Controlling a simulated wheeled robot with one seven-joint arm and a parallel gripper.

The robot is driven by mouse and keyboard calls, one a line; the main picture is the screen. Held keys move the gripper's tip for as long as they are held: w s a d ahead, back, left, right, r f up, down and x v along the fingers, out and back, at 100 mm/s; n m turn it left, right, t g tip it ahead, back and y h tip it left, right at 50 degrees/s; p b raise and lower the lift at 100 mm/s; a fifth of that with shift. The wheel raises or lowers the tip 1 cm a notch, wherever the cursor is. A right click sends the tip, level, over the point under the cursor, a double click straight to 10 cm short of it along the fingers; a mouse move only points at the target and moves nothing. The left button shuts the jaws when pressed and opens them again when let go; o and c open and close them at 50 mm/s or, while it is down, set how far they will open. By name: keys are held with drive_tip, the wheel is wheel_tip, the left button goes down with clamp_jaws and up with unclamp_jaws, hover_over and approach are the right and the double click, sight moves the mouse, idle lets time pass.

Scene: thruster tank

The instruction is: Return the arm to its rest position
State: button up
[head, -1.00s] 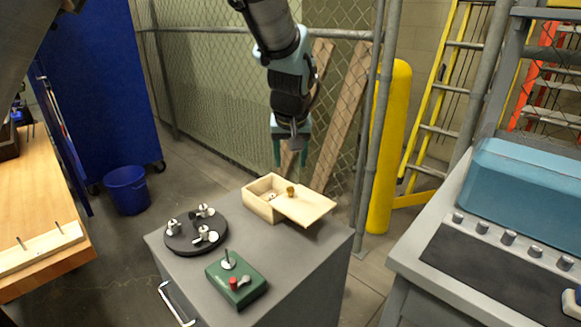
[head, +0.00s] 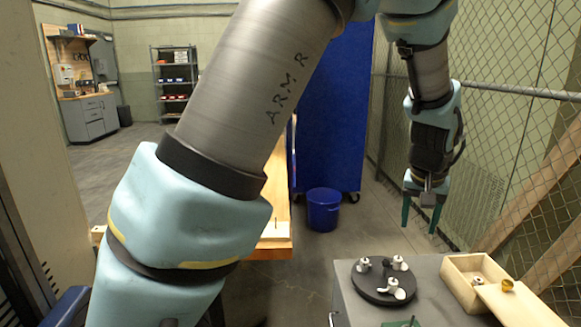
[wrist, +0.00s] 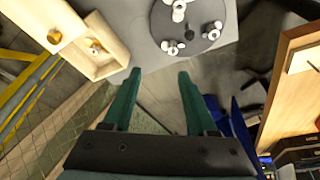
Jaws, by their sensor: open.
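My gripper (head: 424,217) hangs at the right in the head view, pointing down, above and behind the grey cabinet. Its two green fingers stand apart with nothing between them. In the wrist view the open fingers (wrist: 154,75) point toward the cabinet's edge, with floor showing between them. My arm crosses the head view from lower left to the top, then bends down to the gripper.
The grey cabinet (head: 345,295) holds a black disc (head: 372,290) with small silver parts and a wooden box (head: 462,285) with its lid partly off. A blue bucket (head: 323,210) stands on the floor. A chain-link fence (head: 500,130) is close at right.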

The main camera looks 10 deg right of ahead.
drive_tip(key=w+a+n+y, duration=0.1)
drive_tip(key=w+a+n, duration=0.15)
drive_tip(key=a, duration=0.95)
drive_tip(key=w+a+n, duration=0.1)
drive_tip(key=w+a, duration=0.2)
drive_tip(key=a, duration=0.9)
drive_tip(key=s+a+n, duration=0.1)
drive_tip(key=s+a, duration=0.2)
drive_tip(key=a, duration=0.5)
drive_tip(key=s+a+f+n+g, duration=0.1)
drive_tip(key=s+a, duration=0.2)
drive_tip(key=a, duration=0.5)
drive_tip(key=shift+s+a+f+y, duration=0.2)
drive_tip(key=shift+f+y, duration=0.05)
drive_tip(key=shift+y, duration=0.15)
